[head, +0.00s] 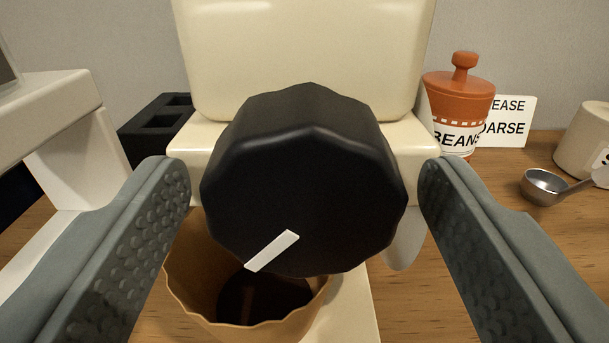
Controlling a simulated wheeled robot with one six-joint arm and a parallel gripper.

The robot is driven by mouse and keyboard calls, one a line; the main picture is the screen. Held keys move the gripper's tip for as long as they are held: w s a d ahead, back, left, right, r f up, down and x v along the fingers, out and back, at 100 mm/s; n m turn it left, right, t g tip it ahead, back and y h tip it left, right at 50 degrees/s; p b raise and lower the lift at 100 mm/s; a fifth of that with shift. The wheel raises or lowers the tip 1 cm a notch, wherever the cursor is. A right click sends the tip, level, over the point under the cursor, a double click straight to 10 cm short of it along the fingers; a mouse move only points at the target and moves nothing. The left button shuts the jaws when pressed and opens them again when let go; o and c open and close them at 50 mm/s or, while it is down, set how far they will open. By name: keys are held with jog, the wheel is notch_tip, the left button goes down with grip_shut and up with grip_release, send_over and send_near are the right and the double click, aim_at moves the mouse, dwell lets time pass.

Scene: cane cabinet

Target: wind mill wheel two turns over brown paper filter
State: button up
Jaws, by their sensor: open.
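The mill wheel (300,180) is a large black faceted knob on the front of the cream mill (300,50). A white mark (272,251) on its face points to the lower left. My gripper (305,190) is open, with one grey padded finger on each side of the wheel and a visible gap on both sides. The brown paper filter (188,290) stands below the wheel, its wavy rim open upward. Dark matter, grounds or shadow, shows inside it. The wheel hides the filter's back rim.
An orange-lidded beans jar (458,100) and a lettered white card (510,121) stand at the right. A metal scoop (546,187) and a cream container (585,140) are farther right. A black slotted block (155,128) and a white stand (60,130) are at the left.

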jog(key=c, duration=1)
jog(key=shift+o, duration=0.2)
jog(key=shift+m, duration=0.3)
jog(key=m, duration=0.5)
jog(key=shift+a, duration=0.1)
jog(key=m, duration=0.5)
jog(key=shift+m, duration=0.3)
jog(key=m, duration=0.5)
jog(key=shift+r, duration=0.1)
jog(key=m, duration=0.5)
jog(key=shift+m, duration=0.4)
